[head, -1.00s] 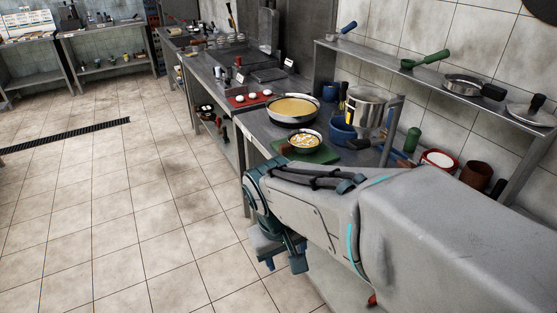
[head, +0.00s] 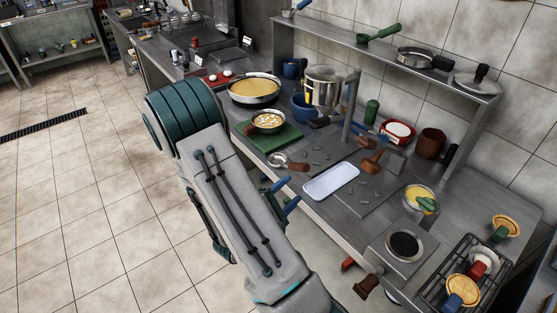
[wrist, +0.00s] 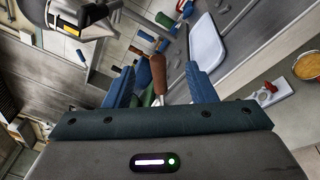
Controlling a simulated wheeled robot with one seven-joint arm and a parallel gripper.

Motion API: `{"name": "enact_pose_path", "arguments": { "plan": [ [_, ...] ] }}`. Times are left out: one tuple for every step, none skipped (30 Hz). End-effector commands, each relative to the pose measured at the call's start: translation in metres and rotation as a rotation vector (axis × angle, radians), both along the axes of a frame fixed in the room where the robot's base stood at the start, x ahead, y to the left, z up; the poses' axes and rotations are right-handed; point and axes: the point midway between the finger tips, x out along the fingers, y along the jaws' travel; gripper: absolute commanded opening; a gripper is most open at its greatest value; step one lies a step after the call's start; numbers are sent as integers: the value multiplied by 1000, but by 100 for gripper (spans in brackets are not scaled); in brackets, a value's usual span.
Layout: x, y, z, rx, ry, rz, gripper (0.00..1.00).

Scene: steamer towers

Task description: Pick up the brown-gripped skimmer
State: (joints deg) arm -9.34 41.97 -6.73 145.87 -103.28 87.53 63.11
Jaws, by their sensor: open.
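The brown-gripped skimmer (head: 298,167) lies on the steel counter in the head view, between the green board and the white tray. Its small round metal head (head: 277,159) points left. In the wrist view a brown handle (wrist: 158,70), which looks like the skimmer's, shows ahead between my two blue fingers, with a bit of metal below it. My gripper (wrist: 160,80) is open and empty. In the head view its blue fingers (head: 284,195) show partly past my arm, near the counter's front edge, just on the near side of the skimmer. I see no contact.
The green board (head: 285,139) with a small pan (head: 268,121) is left of the skimmer, and the white tray (head: 331,183) is right. A shelf post (head: 352,105) rises there.

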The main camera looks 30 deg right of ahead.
Motion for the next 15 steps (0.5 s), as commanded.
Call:
{"name": "enact_pose_path", "arguments": {
  "plan": [
    [7, 4, -9, -9, 15, 59, 51],
    [10, 6, -13, -12, 17, 91, 51],
    [15, 9, -18, -11, 19, 129, 51],
    [17, 11, -21, -12, 21, 152, 51],
    [20, 12, -24, -11, 21, 173, 51],
    [22, 14, -27, -10, 22, 195, 51],
    [23, 15, -29, -9, 23, 207, 51],
    [24, 15, -31, -8, 22, 215, 51],
    [26, 16, -33, -7, 22, 224, 51],
    [27, 15, -35, -6, 21, 228, 51],
    [28, 14, -36, -5, 19, 229, 51],
    [30, 12, -37, -6, 18, 229, 51],
    [31, 10, -37, -5, 16, 229, 51],
    [32, 8, -38, -5, 16, 229, 51],
    [33, 6, -39, -5, 16, 228, 51]
  ]
}}
